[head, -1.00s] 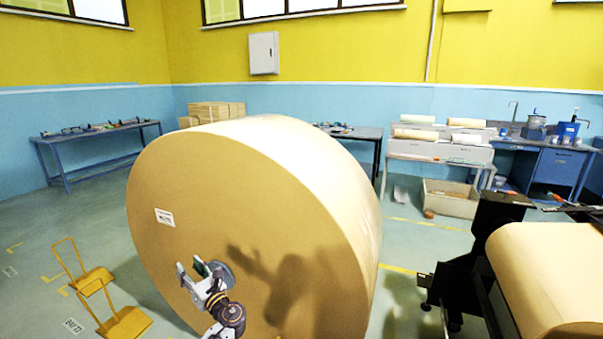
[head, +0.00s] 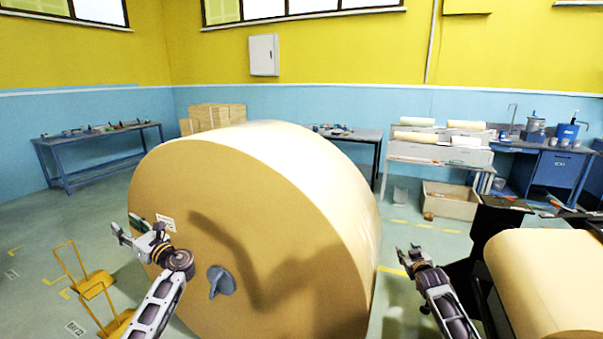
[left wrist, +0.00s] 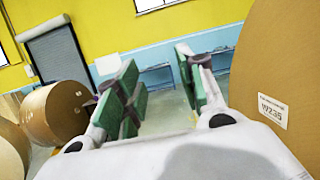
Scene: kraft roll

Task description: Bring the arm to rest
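My left gripper (head: 138,236) is in front of the left part of the big kraft roll's flat end face. In the left wrist view its green-padded fingers (left wrist: 160,95) are apart with nothing between them. The kraft roll (head: 310,285) stands on its curved side in the middle of the head view. A grey plug with a handle (head: 220,281) sits at the centre of its face, clear of the gripper. A white label (head: 166,223) on the face is partly hidden by my left gripper and shows in the left wrist view (left wrist: 273,111). My right gripper (head: 410,258) is raised right of the roll; its fingers look apart.
A yellow wheel chock with a handle (head: 97,284) stands on the floor at left. A black machine with a smaller roll (head: 550,275) is at right. Workbenches (head: 100,140) line the blue wall. More rolls (left wrist: 55,112) show in the left wrist view.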

